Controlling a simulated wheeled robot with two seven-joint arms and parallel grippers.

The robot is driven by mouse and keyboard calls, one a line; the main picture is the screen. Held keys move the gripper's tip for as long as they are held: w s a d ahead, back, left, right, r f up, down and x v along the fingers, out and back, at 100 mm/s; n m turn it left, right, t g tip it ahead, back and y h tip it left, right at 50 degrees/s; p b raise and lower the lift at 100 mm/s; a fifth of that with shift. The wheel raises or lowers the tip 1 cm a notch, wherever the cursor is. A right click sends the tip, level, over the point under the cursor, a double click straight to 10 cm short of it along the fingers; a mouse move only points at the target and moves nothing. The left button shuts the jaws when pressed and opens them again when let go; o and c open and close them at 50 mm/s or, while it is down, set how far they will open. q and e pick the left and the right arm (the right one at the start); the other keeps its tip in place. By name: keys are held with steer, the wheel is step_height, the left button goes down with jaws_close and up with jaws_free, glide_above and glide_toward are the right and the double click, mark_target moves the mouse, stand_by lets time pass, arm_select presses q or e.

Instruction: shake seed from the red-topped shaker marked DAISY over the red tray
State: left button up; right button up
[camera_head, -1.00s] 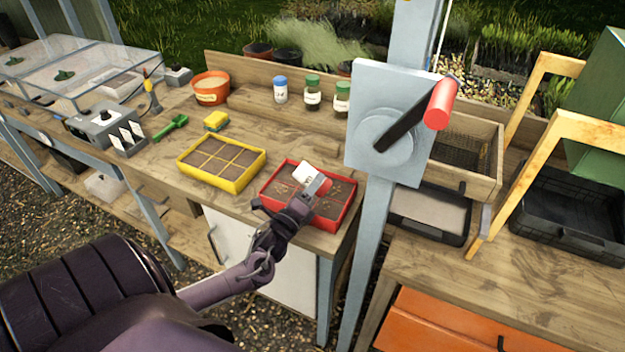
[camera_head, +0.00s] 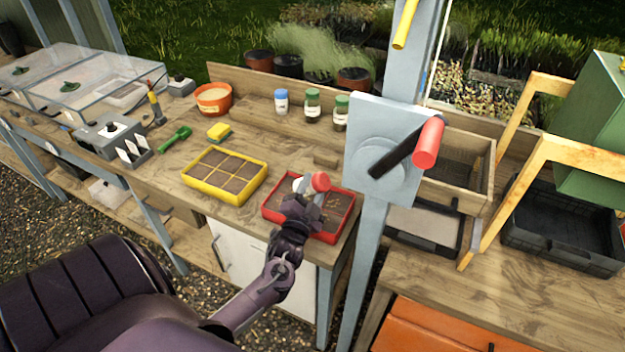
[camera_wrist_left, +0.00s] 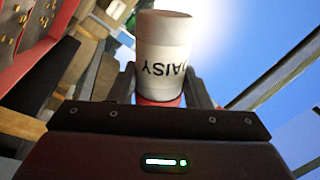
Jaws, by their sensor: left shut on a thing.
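My left gripper (camera_head: 307,200) is shut on the red-topped shaker (camera_head: 320,182) and holds it above the red tray (camera_head: 347,222). In the head view the red top shows up and to the right, with a bit of white body beside it; the gripper hides the rest. In the left wrist view the white shaker body (camera_wrist_left: 163,45) reads DAISY upside down, with red at its lower end between the fingers. The red tray holds dark soil with pale specks; its edge also shows in the left wrist view (camera_wrist_left: 40,60). My right gripper is out of view.
A yellow divided tray (camera_head: 232,199) stands left of the red tray. A blue-topped shaker (camera_head: 281,101) and two green-topped shakers (camera_head: 312,105) stand at the back. A post with a plate and red-handled crank (camera_head: 428,142) rises close on the right.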

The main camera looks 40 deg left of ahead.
arm_select(q)
step_height(320, 180, up, 2)
steer(key=n+g+p, duration=0.1)
steer(key=n+p, duration=0.1)
steer(key=n, duration=0.2)
steer(key=n+y+p, duration=0.1)
steer(key=n+p, duration=0.1)
steer(key=n, duration=0.2)
steer(key=shift+r+n+g, duration=0.2)
steer(key=shift+n+g, duration=0.2)
steer(key=shift+r+n+p, duration=0.1)
steer(key=shift+n+p, duration=0.2)
steer(key=shift+n, duration=0.3)
steer(key=shift+n+g, duration=0.3)
steer(key=shift+n, duration=0.4)
steer(key=shift+f, duration=0.2)
